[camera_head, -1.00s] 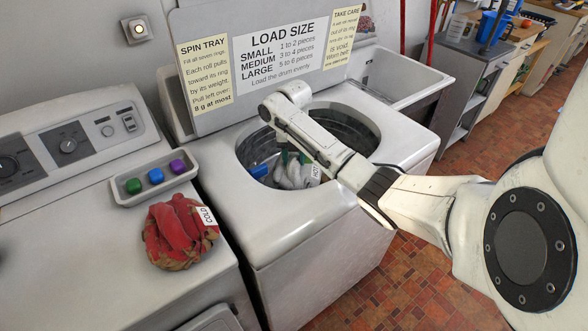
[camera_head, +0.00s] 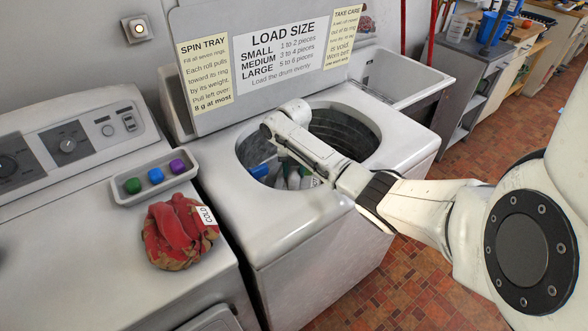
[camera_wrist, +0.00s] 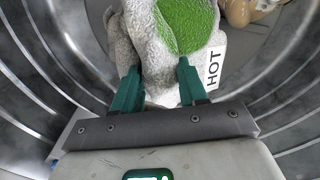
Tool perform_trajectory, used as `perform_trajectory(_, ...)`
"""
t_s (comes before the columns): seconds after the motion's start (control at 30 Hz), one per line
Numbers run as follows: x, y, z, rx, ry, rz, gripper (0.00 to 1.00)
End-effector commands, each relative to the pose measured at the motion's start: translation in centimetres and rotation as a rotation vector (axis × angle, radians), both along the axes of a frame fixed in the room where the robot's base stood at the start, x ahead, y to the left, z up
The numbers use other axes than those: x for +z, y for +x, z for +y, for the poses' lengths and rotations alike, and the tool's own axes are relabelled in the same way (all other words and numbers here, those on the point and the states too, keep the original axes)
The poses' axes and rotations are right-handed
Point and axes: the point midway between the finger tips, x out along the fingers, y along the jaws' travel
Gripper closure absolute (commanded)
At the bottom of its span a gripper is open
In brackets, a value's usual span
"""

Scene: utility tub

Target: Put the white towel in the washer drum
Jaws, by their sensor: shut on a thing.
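The white towel (camera_wrist: 145,35) is a rough, greyish-white cloth with a green patch and a white HOT tag (camera_wrist: 214,62). In the wrist view my gripper (camera_wrist: 155,72) has its two green fingers closed on the towel, which bulges beyond the fingertips. Ribbed metal walls of the washer drum (camera_wrist: 45,60) surround both. In the head view the drum (camera_head: 345,128) is open at the top. My wrist reaches down into it, and only a bit of the towel (camera_head: 293,181) shows below the rim; the fingers are mostly hidden.
A tan item (camera_wrist: 245,12) lies at the top right of the wrist view. The raised lid (camera_head: 222,30) stands behind the drum. A red-and-brown cloth bundle (camera_head: 178,233) with a COLD tag and a tray (camera_head: 128,197) of coloured knobs sit on the left machine.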

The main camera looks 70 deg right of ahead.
Motion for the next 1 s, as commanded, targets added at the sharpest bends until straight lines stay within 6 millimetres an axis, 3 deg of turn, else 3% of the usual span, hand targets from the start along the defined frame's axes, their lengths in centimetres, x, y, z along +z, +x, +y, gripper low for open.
perform_trajectory(0.27,-0.5,0.0,0.0,0.0,-0.001,0.0,1.0)
perform_trajectory(0.3,-0.5,0.0,0.0,0.0,0.0,0.0,0.56)
perform_trajectory(0.53,-0.5,0.0,0.0,0.0,0.0,0.0,0.34)
perform_trajectory(0.8,-0.4,0.0,0.0,0.0,0.0,0.0,0.32)
perform_trajectory(1.0,1.5,0.0,0.0,0.0,-0.001,-0.004,0.32)
